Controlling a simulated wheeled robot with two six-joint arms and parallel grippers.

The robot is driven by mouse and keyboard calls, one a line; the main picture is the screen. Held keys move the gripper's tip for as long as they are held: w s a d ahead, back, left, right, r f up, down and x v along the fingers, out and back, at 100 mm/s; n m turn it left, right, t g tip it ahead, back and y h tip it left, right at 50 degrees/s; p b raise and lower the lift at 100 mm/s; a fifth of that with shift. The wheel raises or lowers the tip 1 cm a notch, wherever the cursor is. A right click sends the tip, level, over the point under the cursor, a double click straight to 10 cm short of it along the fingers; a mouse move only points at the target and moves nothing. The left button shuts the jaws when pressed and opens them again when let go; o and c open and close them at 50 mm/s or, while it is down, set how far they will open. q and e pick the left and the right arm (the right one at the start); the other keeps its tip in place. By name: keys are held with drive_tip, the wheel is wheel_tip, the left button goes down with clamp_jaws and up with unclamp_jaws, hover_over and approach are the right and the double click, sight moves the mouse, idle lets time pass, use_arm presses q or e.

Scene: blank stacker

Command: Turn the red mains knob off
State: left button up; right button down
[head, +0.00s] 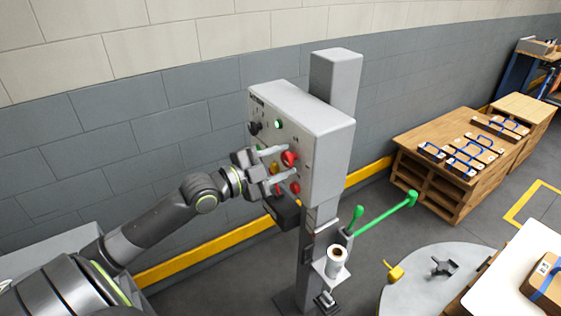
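The red mains knob (290,158) is on the front face of a grey control box (325,160) on a post. My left gripper (284,163) comes in from the left and is open, one finger above the other. Its fingertips are close to the box face, near the knob, with the knob at the gap between them. I cannot tell whether either finger touches the knob. The knob's exact turn position is too small to read. My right gripper is not in view.
A lower red button (295,188), a green lamp (278,124) and a black knob (255,127) share the panel. A green-ended lever (385,213) and a white roll (337,259) are below the box.

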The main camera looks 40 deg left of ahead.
use_arm(q)
drive_tip(key=c, duration=0.6)
drive_tip(key=shift+n, duration=0.4)
drive_tip(key=n, duration=0.2)
drive_tip(key=shift+n, duration=0.4)
drive_tip(key=n, duration=0.3)
drive_tip(key=shift+n+p, duration=0.35)
drive_tip(key=shift+n, duration=0.05)
drive_tip(key=n+p, duration=0.1)
drive_tip(key=n, duration=0.4)
drive_tip(key=n+p, duration=0.1)
drive_tip(key=n, duration=0.4)
drive_tip(key=shift+a+p, duration=0.1)
drive_tip(key=shift+p, duration=0.2)
drive_tip(key=shift+n, duration=0.4)
